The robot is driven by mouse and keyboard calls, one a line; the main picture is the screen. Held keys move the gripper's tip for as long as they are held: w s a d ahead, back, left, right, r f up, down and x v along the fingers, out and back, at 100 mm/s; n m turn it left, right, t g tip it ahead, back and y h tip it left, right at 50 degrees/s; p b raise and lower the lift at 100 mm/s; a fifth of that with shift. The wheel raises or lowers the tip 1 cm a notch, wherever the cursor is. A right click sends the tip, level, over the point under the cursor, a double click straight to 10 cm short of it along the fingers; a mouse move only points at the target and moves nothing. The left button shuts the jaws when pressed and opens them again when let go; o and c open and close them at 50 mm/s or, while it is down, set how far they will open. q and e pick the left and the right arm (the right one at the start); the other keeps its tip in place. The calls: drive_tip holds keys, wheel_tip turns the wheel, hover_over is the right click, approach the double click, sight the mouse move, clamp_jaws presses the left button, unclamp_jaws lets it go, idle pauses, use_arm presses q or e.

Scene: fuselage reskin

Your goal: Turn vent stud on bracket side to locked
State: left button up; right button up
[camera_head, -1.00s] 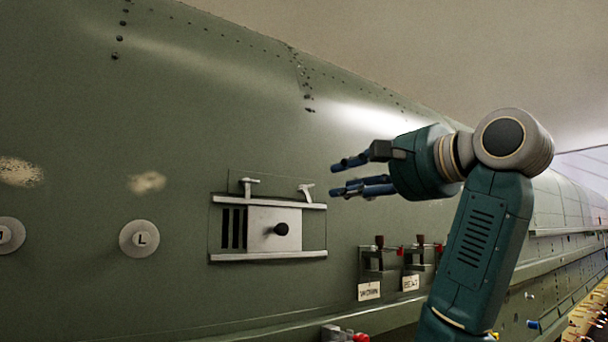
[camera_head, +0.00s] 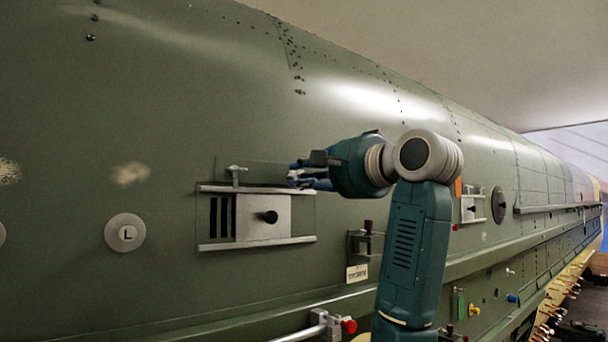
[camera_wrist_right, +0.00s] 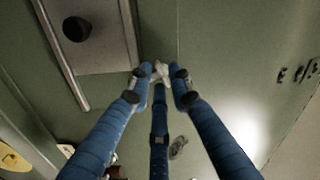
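The vent panel (camera_head: 221,245) on the green fuselage has a light sliding plate with a black knob (camera_head: 268,217). A pale stud with a crosswise handle (camera_head: 236,173) stands above its left end. The stud on the bracket side, above the right end, is mostly hidden by my right gripper (camera_head: 299,174). In the right wrist view this pale stud (camera_wrist_right: 160,71) lies between the blue fingertips of my right gripper (camera_wrist_right: 159,78). The fingers look spread around it; firm contact cannot be made out. My left gripper is not in view.
A bracket (camera_head: 366,243) with a dark knob and a label (camera_head: 357,273) sits below right of the vent, partly behind my right arm. A red-ended fitting (camera_head: 348,325) juts out below.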

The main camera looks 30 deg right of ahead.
clamp_jaws()
drive_tip(key=m+b, duration=0.2)
drive_tip(key=m, duration=0.1)
drive_tip(key=shift+a+f, duration=0.2)
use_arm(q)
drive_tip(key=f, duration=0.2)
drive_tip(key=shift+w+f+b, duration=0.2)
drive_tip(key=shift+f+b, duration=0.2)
use_arm(e)
drive_tip(key=shift+d+r+m, duration=0.1)
drive_tip(key=shift+r+m, duration=0.1)
drive_tip(key=shift+m, duration=0.9)
drive_tip(key=shift+o, duration=2.3)
unclamp_jaws()
drive_tip(key=shift+s, duration=0.1)
